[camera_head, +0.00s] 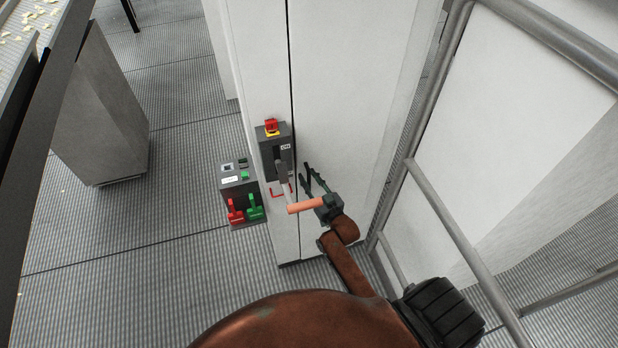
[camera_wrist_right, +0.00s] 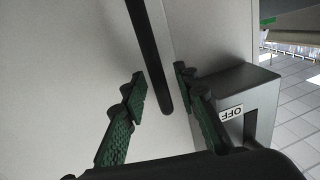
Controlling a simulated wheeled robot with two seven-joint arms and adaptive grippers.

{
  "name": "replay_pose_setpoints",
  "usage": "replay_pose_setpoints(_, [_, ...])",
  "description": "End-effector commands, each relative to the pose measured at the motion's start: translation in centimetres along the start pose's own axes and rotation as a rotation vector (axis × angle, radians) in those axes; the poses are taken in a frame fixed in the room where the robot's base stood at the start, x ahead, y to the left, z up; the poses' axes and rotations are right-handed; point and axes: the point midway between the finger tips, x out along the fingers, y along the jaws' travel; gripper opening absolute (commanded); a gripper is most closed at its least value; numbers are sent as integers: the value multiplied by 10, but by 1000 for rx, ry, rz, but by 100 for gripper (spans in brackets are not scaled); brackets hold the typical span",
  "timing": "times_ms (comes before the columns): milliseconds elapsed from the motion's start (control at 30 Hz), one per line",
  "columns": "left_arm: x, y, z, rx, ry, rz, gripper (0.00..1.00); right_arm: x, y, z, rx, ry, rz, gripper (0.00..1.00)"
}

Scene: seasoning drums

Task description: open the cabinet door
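The cabinet (camera_head: 345,80) is tall and pale grey, with its door closed along a dark vertical seam. A black bar handle on it shows in the wrist view (camera_wrist_right: 147,45). My right gripper (camera_head: 313,180) is at the cabinet front, just right of the seam. In the wrist view its green fingers (camera_wrist_right: 160,80) are open, one on each side of the handle's lower part. Small gaps show between the fingertips and the bar, and I cannot tell how deep it sits between them. My left gripper is out of view.
A dark switch box (camera_head: 270,150) with a red knob and a lever sits left of the seam; its OFF label (camera_wrist_right: 231,113) is close to the right finger in the wrist view. A control box (camera_head: 238,180) with red and green levers adjoins it. Metal railing (camera_head: 440,205) stands right.

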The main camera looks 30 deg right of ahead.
Motion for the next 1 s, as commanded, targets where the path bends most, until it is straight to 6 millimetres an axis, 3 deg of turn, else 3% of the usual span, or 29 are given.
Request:
replay_pose_setpoints(233, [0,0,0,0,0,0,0,0,0,0,0,0,0,27])
replay_pose_setpoints(633, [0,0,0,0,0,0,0,0,0,0,0,0,0,0])
replay_pose_setpoints(1000, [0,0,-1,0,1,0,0,0,0,0,0,0,0,0])
